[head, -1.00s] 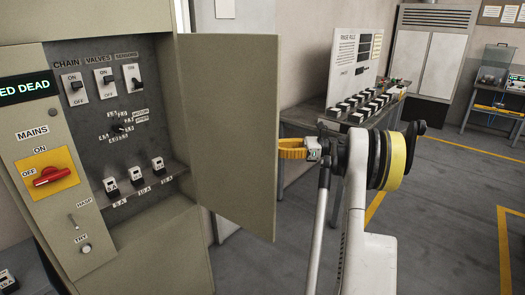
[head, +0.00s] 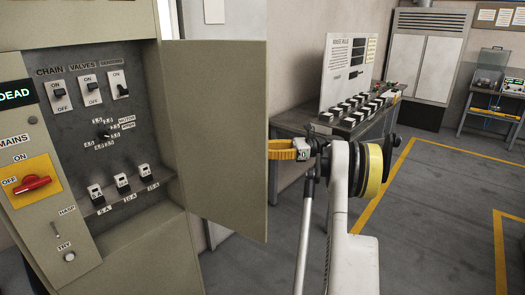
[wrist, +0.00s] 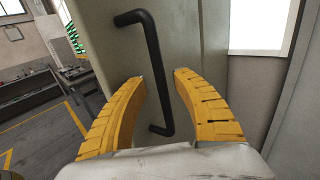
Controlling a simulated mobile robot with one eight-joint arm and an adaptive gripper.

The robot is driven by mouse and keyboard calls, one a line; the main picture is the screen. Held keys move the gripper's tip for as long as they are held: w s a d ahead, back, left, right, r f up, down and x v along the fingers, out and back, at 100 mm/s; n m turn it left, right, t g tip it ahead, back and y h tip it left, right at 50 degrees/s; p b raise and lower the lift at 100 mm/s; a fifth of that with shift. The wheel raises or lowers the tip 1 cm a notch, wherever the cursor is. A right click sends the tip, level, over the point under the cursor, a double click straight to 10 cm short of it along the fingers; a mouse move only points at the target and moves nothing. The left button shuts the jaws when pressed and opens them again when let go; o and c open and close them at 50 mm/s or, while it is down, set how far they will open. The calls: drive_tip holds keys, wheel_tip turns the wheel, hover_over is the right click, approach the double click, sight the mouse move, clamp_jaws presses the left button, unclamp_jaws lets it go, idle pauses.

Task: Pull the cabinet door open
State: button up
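The beige cabinet (head: 150,262) stands at the left of the head view, its inside with switches exposed. Its door (head: 215,140) stands wide open, swung out to the right. The door's outer face (wrist: 95,35) shows in the wrist view with a black bar handle (wrist: 146,60). My gripper (wrist: 160,76) has its two yellow fingers apart, on either side of the handle's lower part; I cannot tell whether they touch it. In the head view the fingers (head: 280,150) are at the door's free edge, their tips hidden behind it.
A desk (head: 292,125) with a board and several black-and-white blocks stands behind my arm. A grey vented cabinet (head: 425,70) and a bench (head: 495,105) are farther back. The grey floor (head: 430,230) with yellow lines is clear at the right.

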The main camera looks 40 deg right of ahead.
drive_tip(key=shift+w+a, duration=0.1)
drive_tip(key=v, duration=1.2)
idle(0.4)
